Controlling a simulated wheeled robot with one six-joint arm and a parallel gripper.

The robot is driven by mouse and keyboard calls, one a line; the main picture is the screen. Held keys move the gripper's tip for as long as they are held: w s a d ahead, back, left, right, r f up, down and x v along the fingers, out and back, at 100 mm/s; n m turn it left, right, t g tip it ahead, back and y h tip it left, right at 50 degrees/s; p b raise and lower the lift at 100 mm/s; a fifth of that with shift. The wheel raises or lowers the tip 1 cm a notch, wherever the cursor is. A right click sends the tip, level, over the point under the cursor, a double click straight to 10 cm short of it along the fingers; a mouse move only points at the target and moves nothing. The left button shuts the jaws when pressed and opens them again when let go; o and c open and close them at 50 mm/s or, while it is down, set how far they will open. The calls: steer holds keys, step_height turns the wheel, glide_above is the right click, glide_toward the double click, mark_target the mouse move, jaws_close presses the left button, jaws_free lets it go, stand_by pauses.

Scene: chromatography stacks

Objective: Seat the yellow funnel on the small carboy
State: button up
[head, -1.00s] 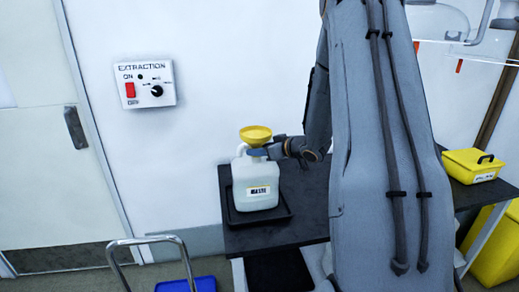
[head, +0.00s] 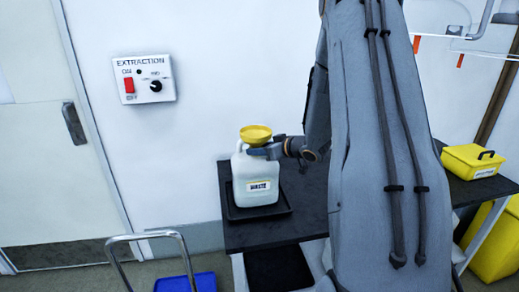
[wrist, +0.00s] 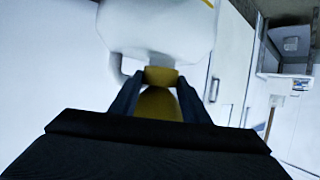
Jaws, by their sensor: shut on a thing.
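The yellow funnel (head: 255,132) is upright at the mouth of the small white carboy (head: 254,172) in the head view. The carboy stands upright with a label reading WASTE on its front. My gripper (head: 259,151) comes in from the right, level with the carboy's top, and is shut on the funnel below its cone. In the wrist view the two dark fingers (wrist: 161,78) have the yellow funnel (wrist: 158,102) between them, with the carboy (wrist: 155,35) just beyond. The funnel's lower end is hidden, so I cannot tell how far it sits in the mouth.
The carboy stands in a black tray (head: 284,209) on a dark bench (head: 250,237). A yellow box (head: 467,160) sits on the bench's right end. A metal-railed cart (head: 150,238) with a blue bed stands at front left. An extraction switch panel (head: 145,80) is on the wall.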

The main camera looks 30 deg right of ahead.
steer(key=shift+f, duration=0.35)
steer(key=o, duration=1.2)
